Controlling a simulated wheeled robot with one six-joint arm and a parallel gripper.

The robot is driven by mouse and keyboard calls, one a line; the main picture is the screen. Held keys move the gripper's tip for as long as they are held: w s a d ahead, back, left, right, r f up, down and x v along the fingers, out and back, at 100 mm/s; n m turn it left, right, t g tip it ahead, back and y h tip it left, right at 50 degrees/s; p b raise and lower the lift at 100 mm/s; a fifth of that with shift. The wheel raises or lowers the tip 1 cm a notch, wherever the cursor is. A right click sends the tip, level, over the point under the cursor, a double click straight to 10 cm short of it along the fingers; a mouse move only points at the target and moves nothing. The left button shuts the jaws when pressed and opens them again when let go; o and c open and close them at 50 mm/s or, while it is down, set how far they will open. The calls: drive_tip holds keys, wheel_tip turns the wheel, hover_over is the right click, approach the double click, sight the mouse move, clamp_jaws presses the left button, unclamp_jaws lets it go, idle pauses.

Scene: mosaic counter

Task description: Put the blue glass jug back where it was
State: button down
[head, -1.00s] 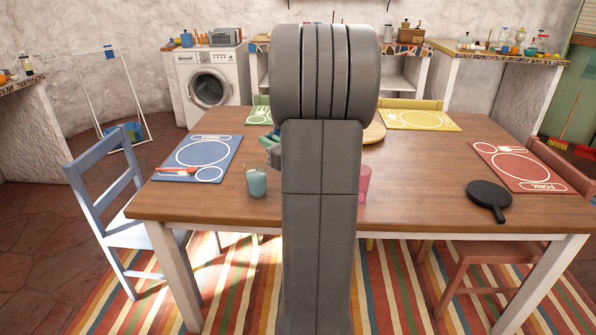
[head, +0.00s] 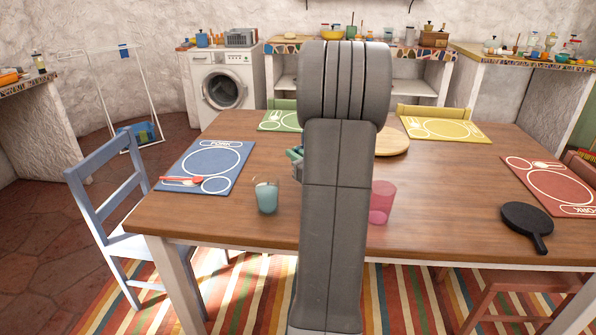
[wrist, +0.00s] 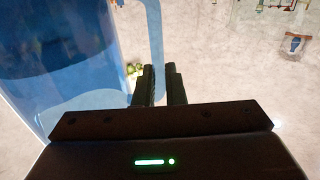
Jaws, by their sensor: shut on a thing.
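The blue glass jug (wrist: 70,55) fills the left of the wrist view, close to the camera. Its handle (wrist: 155,40) runs down to the fingertips. My gripper (wrist: 163,85) is shut on the jug, at the handle. In the head view my arm hides the gripper and most or all of the jug. A small teal patch shows left of the arm, too little to identify. A mosaic-edged counter (head: 540,61) stands at the back right, another (head: 438,52) along the back wall.
A wooden table (head: 330,230) lies ahead, with a teal cup (head: 267,198), pink cup (head: 382,203), black pan (head: 525,222), round board (head: 393,143) and several placemats. A blue chair (head: 110,195) stands left. Small items crowd the right counter. A washing machine (head: 225,80) stands behind.

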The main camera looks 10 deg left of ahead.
drive_tip(key=shift+f+b, duration=0.4)
drive_tip(key=shift+f, duration=1.5)
drive_tip(key=shift+f, duration=0.15)
drive_tip(key=c, duration=1.5)
unclamp_jaws()
drive_tip(key=shift+s+d+r, duration=0.1)
drive_tip(key=shift+s+r, duration=0.05)
drive_tip(key=shift+r, duration=0.05)
drive_tip(key=v, duration=1.1)
drive_tip(key=shift+s+d, duration=0.25)
drive_tip(key=shift+d, duration=0.05)
